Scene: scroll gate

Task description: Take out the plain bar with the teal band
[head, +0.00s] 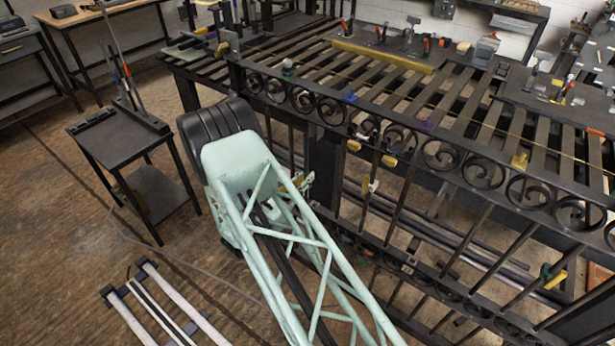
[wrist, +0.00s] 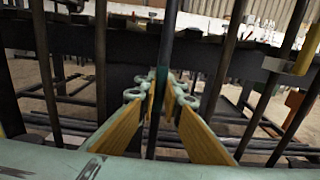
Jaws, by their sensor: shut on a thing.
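The dark scrollwork gate (head: 400,140) lies with a slatted bench behind its upper rail, and its bars run down below the row of scrolls. In the wrist view my gripper (wrist: 161,88) is shut on a plain upright dark bar (wrist: 166,40). Its two wood-coloured fingers close on the bar from either side. In the head view my arm hides most of the gripper and the held bar.
Other upright bars stand close on both sides, one left (wrist: 101,60) and one right (wrist: 228,60). A yellow clamp piece (wrist: 286,65) is on the right. A small dark side table (head: 115,140) stands left, and pale rails (head: 165,310) lie on the floor.

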